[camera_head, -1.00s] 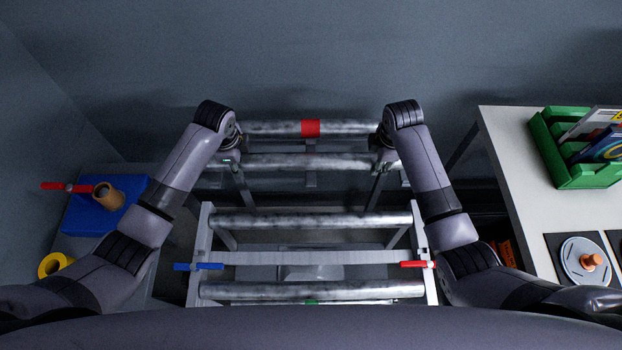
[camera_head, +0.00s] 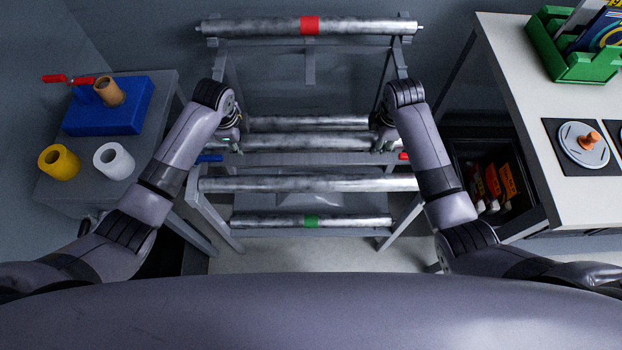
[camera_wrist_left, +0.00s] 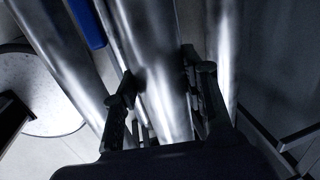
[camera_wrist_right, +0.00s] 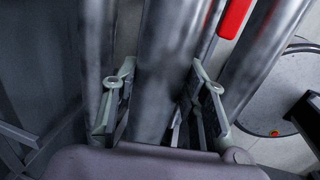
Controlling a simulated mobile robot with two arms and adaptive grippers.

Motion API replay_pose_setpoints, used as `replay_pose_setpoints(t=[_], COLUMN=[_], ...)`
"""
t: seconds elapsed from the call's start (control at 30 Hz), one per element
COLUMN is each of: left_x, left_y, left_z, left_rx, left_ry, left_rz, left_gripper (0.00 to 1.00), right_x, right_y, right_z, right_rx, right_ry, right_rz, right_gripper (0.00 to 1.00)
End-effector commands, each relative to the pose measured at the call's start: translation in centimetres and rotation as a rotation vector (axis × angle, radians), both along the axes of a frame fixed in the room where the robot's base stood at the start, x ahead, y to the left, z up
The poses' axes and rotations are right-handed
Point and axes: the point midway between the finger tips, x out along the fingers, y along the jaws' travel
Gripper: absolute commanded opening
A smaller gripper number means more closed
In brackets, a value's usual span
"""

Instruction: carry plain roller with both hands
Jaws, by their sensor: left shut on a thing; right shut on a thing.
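A plain grey metal roller (camera_head: 310,142) lies level between my two grippers, above a grey rack. My left gripper (camera_head: 232,140) is shut on its left end, and my right gripper (camera_head: 384,141) is shut on its right end. In the left wrist view the roller (camera_wrist_left: 150,60) runs between the fingers. The right wrist view also shows the roller (camera_wrist_right: 165,60) between the fingers. Other rollers show on both sides of it.
A red-banded roller (camera_head: 255,28) rests on the far stand. Another plain roller (camera_head: 310,184) and a green-banded roller (camera_head: 265,221) are nearer. A left table holds a blue block (camera_head: 125,108), a yellow roll (camera_head: 58,162) and a white roll (camera_head: 113,160). A white table (camera_head: 505,70) carries a green crate (camera_head: 570,62).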

Motion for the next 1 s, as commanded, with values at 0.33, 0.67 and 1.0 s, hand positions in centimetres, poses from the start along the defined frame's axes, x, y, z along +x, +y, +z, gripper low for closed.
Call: replay_pose_setpoints(t=[0.33,0.67,1.0], left_x=[0.2,0.1,0.2], left_y=[0.1,0.1,0.1], left_z=[0.0,-0.6,-2.3], left_rx=[0.001,0.001,0.001], left_ry=[-0.005,-0.004,-0.004], left_rz=[0.000,0.001,0.001], left_gripper=[0.00,0.00,0.00], right_x=[0.2,0.2,0.2], right_y=[-0.1,-0.1,-0.1], right_z=[0.0,-0.6,-2.3], right_rx=[-0.001,-0.001,-0.001], right_ry=[-0.007,-0.006,-0.006], right_rz=[-0.001,-0.001,-0.001], right_gripper=[0.00,0.00,0.00])
